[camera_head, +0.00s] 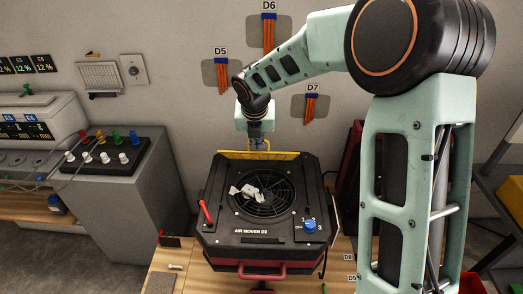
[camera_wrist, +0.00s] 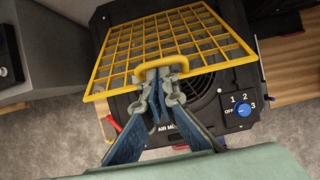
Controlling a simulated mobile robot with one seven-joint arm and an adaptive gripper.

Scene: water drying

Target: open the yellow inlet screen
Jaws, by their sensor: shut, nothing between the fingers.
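The yellow inlet screen (camera_head: 235,154) shows as a narrow strip along the back edge of the black air mover D2 (camera_head: 215,226), seen nearly edge-on and raised off the top. In the wrist view the screen (camera_wrist: 117,65) is a yellow grid with a loop handle (camera_wrist: 178,65) on its near edge. My gripper (camera_head: 260,146) is above the back of the air mover. In the wrist view my gripper (camera_wrist: 160,78) is shut with its fingertips at the handle, which passes across them. I cannot tell whether they touch. The round black fan grille (camera_head: 275,208) is uncovered.
Crumpled white scraps (camera_head: 245,191) lie on the grille. A red lever (camera_head: 205,211) and a blue knob (camera_head: 310,226) sit on the air mover's top. A grey cabinet with a control box (camera_head: 112,170) stands to the left. Orange strips hang on the wall behind.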

